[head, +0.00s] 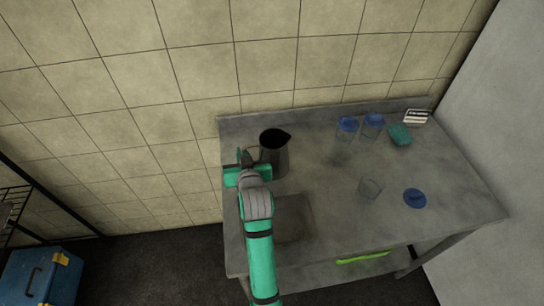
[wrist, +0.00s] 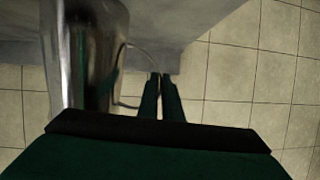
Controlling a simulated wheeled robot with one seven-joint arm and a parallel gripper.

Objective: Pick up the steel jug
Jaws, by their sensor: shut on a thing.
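The steel jug (head: 274,158) stands upright at the back left of the grey table, its dark open mouth facing up and its spout to the right. In the wrist view the shiny jug body (wrist: 95,60) fills the left, with a thin wire handle (wrist: 130,104) reaching out to the right. My gripper (head: 246,158) is at the left side of the jug. In the wrist view its two green fingers (wrist: 161,80) are close together on the handle. The jug's base seems to be on or very near the table; I cannot tell which.
The grey table (head: 330,215) also holds jars with blue lids (head: 347,128), an open glass jar (head: 369,188), a loose blue lid (head: 414,197), a green sponge (head: 400,134) and a small striped box (head: 417,117). A tiled wall stands behind. A blue toolbox (head: 40,276) is on the floor.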

